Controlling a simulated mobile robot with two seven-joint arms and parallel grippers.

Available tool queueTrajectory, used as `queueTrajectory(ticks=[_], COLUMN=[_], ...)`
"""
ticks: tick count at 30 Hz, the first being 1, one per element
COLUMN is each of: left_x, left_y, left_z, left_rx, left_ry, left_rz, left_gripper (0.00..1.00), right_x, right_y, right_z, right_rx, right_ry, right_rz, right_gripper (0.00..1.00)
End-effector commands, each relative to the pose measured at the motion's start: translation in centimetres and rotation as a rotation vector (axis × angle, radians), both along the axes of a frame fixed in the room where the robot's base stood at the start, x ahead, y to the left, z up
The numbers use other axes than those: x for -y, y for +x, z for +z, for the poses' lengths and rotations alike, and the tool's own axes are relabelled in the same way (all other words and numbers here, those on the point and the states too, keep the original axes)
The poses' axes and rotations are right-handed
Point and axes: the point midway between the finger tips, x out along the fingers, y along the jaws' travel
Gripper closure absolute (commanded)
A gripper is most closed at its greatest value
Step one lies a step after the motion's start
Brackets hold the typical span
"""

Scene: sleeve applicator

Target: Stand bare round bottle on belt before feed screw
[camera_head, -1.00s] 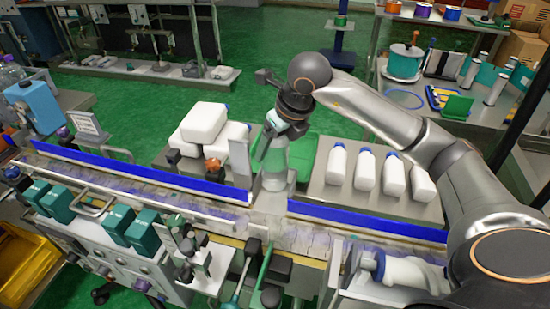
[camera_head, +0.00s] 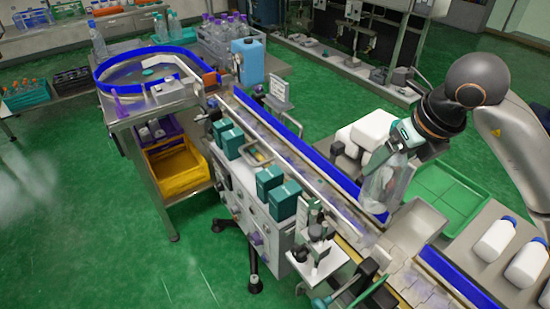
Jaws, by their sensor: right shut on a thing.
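My right gripper (camera_head: 400,143) is shut on a clear, bare round bottle (camera_head: 381,187), holding it from above near its top. The bottle looks roughly upright, with its base close to the end of the blue guide rail (camera_head: 318,153) on the belt's far side. I cannot tell whether its base touches anything. The belt (camera_head: 300,172) runs from the upper left to the lower right, past the bottle. I cannot clearly make out the feed screw. My left gripper is not in view.
Teal boxes (camera_head: 285,201) and a small bracketed device (camera_head: 319,232) line the belt's near side. White bottles (camera_head: 495,240) are on a table at the right. A green tray (camera_head: 450,190) lies behind the bottle. A blue-rimmed round table (camera_head: 100,75) is at the far left.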

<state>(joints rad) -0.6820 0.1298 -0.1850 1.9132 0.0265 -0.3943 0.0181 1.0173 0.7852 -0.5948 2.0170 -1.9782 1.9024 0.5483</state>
Motion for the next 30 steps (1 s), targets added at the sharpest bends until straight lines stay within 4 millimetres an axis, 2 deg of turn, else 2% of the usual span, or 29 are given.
queueTrajectory(ticks=[9,18,23,30], left_x=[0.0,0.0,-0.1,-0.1], left_y=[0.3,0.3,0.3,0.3], left_z=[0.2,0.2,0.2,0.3], left_rx=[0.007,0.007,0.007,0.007], left_ry=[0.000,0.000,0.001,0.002], left_rz=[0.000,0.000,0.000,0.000], left_gripper=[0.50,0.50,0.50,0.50], right_x=[-0.6,-0.6,-0.6,-0.6], right_y=[-0.2,-0.3,-0.2,-0.3], right_z=[-0.2,-4.9,-6.2,-9.4], right_rx=[0.004,0.002,0.003,0.002], right_ry=[0.002,0.002,0.003,0.001], right_rz=[0.020,0.019,0.018,0.018], right_gripper=[1.00,1.00,1.00,1.00])
